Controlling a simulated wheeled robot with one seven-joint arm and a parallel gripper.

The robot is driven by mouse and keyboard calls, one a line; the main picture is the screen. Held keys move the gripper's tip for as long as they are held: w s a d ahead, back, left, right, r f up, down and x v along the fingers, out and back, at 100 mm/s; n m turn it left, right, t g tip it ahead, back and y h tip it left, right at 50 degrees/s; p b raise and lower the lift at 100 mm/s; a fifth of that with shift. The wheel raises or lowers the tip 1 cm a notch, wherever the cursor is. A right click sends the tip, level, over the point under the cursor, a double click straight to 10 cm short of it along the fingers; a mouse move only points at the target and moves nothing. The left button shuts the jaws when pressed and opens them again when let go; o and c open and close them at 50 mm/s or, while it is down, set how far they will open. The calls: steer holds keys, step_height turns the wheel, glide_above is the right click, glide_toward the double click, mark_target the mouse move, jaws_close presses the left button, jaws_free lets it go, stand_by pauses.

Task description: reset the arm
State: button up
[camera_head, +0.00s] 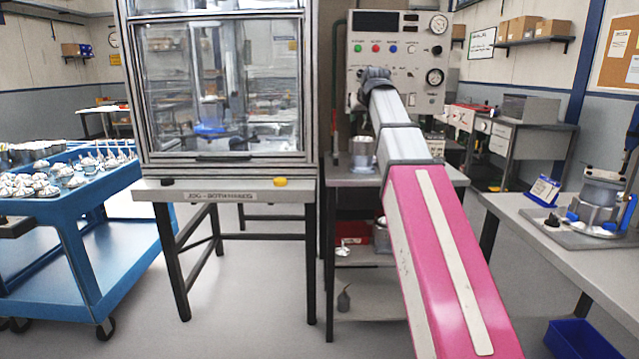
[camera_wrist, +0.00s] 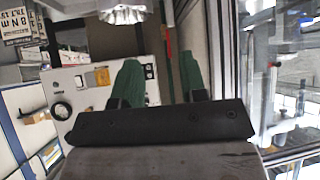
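My arm reaches from the lower right of the head view toward the control panel, pink near me and pale grey farther out. Its dark far end stands in front of the panel's left part, and the fingers cannot be made out there. In the wrist view my gripper (camera_wrist: 160,75) shows two green fingers held apart with nothing between them. The gripper is open and empty.
The control panel (camera_head: 412,60) stands behind the arm's end. A glass-fronted test cabinet (camera_head: 158,158) is left of it. A blue cart (camera_head: 75,235) with metal parts stands far left. A grey bench (camera_head: 540,228) with a fixture (camera_head: 597,200) is right. Floor between is open.

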steer(key=s+d+f+g, duration=0.1)
steer(key=s+f+g, duration=0.15)
steer(key=f, duration=0.95)
steer(key=s+d+f+m+g+h, duration=0.1)
steer(key=s+f, duration=0.3)
steer(key=f, duration=0.7)
steer(key=s+d+f+g, duration=0.1)
steer(key=s+f, duration=0.2)
steer(key=f, duration=0.9)
steer(key=s+d+f+g, duration=0.1)
steer(key=s+f+g, duration=0.1)
steer(key=s+f, duration=0.7)
steer(key=s+d+f+m+g, duration=0.1)
steer(key=s+f+g, duration=0.2)
steer(key=s+f, duration=0.7)
step_height(320, 180, down, 5)
steer(key=shift+s+d+r+h, duration=0.1)
steer(key=shift+s+d+h, duration=0.1)
steer(key=shift+h, duration=0.2)
